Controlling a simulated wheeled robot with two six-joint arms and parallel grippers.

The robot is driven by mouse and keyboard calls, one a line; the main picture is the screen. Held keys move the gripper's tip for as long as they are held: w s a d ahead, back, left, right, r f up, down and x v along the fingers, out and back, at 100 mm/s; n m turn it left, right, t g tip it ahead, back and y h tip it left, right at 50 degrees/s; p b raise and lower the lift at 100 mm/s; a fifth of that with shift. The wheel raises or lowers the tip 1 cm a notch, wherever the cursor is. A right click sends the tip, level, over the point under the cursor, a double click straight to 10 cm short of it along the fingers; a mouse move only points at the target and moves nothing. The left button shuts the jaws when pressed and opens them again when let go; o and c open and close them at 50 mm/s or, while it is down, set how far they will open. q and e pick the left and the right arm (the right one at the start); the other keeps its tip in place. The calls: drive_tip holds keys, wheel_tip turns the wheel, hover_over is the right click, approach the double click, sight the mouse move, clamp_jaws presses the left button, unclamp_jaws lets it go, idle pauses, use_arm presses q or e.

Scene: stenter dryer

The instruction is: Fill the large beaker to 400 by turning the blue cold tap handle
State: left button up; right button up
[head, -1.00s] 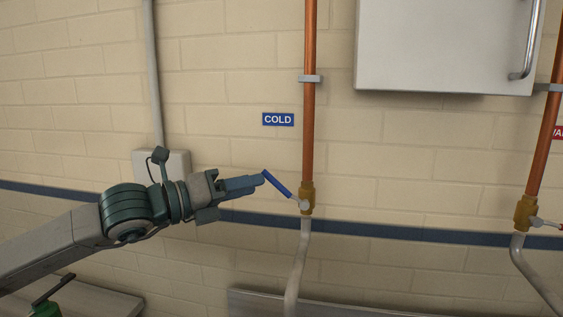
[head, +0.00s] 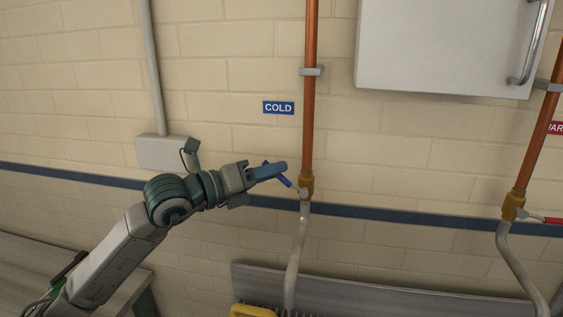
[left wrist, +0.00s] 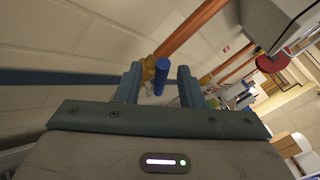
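The blue cold tap handle (head: 288,182) slants up and left from the brass valve (head: 306,187) on the copper pipe under the COLD sign. My left gripper (head: 272,171) is at the handle's outer part and hides some of it. In the left wrist view, the blue handle (left wrist: 161,78) stands between the two fingers, which are apart with gaps showing beside it; my left gripper (left wrist: 158,86) is open. The brass valve (left wrist: 149,68) shows behind the left finger. The large beaker is not in view, nor is my right gripper.
A second copper pipe with a red-handled valve (head: 513,207) is at the right. A white cabinet (head: 440,45) hangs above. A grey spout pipe (head: 298,250) runs down from the cold valve. A yellow object (head: 252,311) shows at the bottom edge.

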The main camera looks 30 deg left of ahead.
use_arm(q)
drive_tip(key=shift+p+x, duration=0.85)
drive_tip(key=shift+x, duration=0.7)
drive_tip(key=shift+s, duration=0.1)
clamp_jaws()
